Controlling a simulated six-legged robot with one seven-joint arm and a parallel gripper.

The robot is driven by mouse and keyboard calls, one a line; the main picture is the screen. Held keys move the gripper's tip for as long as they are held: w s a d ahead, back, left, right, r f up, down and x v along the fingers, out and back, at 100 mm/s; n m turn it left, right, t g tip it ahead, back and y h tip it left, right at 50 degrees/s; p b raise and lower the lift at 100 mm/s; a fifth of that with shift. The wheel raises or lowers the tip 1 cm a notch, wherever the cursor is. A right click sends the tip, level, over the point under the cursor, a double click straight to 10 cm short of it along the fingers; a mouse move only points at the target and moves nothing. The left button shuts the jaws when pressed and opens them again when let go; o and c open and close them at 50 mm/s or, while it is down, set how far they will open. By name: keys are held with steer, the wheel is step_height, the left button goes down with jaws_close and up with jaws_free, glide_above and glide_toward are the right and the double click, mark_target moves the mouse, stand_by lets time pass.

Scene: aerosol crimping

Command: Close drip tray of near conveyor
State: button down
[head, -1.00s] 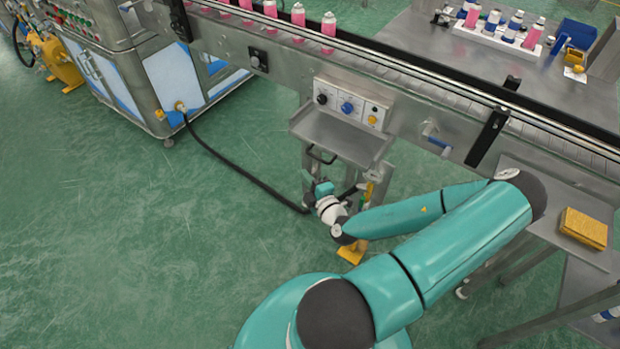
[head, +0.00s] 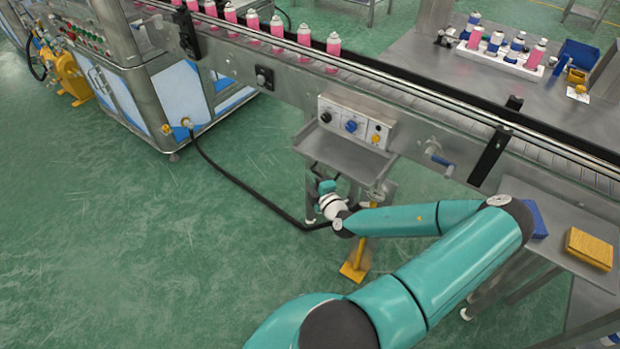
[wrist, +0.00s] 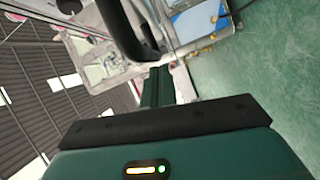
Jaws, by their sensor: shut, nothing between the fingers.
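The drip tray (head: 340,154) appears to be the shallow grey metal tray under the near conveyor's control panel. It juts out towards me in the head view. A black handle (head: 322,168) hangs at its front edge, partly hidden by my gripper. In the wrist view a dark curved bar (wrist: 122,30), apparently this handle, crosses the top, close beyond the fingers. My gripper (head: 326,187) is just below and in front of the tray front, shut and empty. The dark green fingers (wrist: 157,86) show together in the wrist view. Contact with the handle cannot be told.
The control panel (head: 355,126) with knobs sits above the tray. Pink cans (head: 304,35) stand on the conveyor. A black hose (head: 240,184) runs along the floor to the left. A yellow foot piece (head: 355,270) is below my forearm. A side table (head: 560,215) holds a yellow block (head: 589,248). Open floor lies left.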

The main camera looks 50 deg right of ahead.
mark_target(327, 159)
steer(key=d, duration=0.6)
steer(key=w+d, duration=0.1)
steer(key=d, duration=0.2)
steer(key=shift+d, duration=0.4)
steer(key=shift+a, duration=0.15)
